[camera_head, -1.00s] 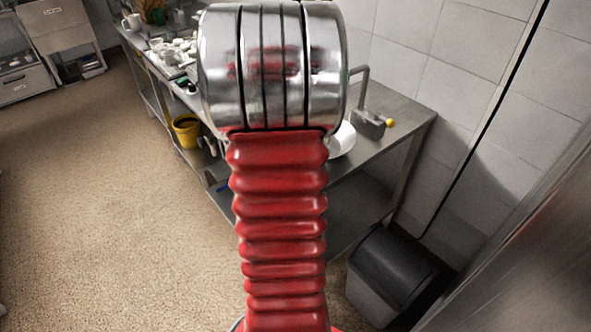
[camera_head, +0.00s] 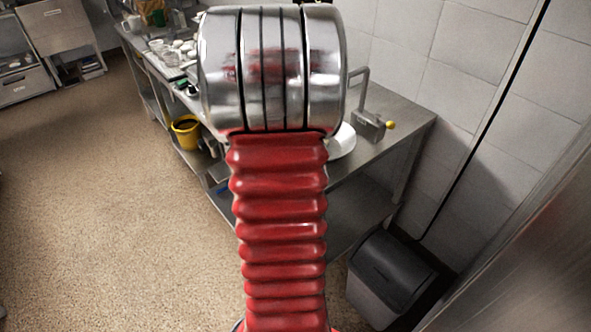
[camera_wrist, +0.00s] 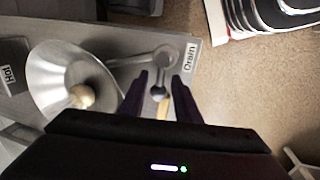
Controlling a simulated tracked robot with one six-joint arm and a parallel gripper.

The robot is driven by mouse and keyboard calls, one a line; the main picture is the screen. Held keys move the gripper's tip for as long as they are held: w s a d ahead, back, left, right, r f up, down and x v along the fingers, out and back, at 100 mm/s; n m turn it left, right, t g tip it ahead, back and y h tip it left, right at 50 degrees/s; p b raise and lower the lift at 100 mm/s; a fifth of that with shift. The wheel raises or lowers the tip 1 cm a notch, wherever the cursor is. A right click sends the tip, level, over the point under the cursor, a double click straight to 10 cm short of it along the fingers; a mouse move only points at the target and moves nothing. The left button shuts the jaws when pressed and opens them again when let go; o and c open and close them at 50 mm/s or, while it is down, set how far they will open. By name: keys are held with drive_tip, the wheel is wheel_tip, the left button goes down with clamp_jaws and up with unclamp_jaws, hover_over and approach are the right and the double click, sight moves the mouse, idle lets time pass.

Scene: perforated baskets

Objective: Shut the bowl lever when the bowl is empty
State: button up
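The bowl (camera_wrist: 50,70) is a shiny metal bowl at the left of the wrist view. A small round beige thing (camera_wrist: 82,96) shows at its lower part; I cannot tell what it is. A white edge of the bowl (camera_head: 343,142) shows behind my arm in the head view. A grey lever (camera_wrist: 163,70) with a dark round knob stands right of the bowl, near a "Drain" label (camera_wrist: 189,57). My gripper (camera_wrist: 158,88) is open, its dark fingers apart on both sides of the knob. Contact is not visible. My arm hides the gripper in the head view.
A grey tap block with a yellow knob (camera_head: 390,125) stands on the steel table (camera_head: 408,118) by the tiled wall. A "Hot" label (camera_wrist: 8,78) is at the far left. A grey bin (camera_head: 392,275) stands at the right, a yellow bucket (camera_head: 186,132) under the table.

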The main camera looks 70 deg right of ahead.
drive_tip(key=shift+r, duration=0.1)
wheel_tip(320, 180, up, 13)
drive_tip(key=w+a, duration=0.1)
drive_tip(key=a, duration=0.1)
drive_tip(key=shift+a, duration=0.25)
drive_tip(key=shift+w+r, duration=0.1)
idle(0.7)
drive_tip(key=w+a+t, duration=0.2)
drive_tip(key=w+a, duration=0.2)
drive_tip(key=a, duration=0.7)
drive_tip(key=w+a+t, duration=0.1)
drive_tip(key=w+a, duration=0.3)
drive_tip(key=a, duration=0.8)
drive_tip(key=a+r+n+t+y, duration=0.2)
drive_tip(key=a+n, duration=0.3)
drive_tip(key=a, duration=1.4)
drive_tip(key=shift+s+a+r+n+t, duration=0.15)
drive_tip(key=shift+s+a+n+t, duration=0.15)
drive_tip(key=shift+t, duration=0.5)
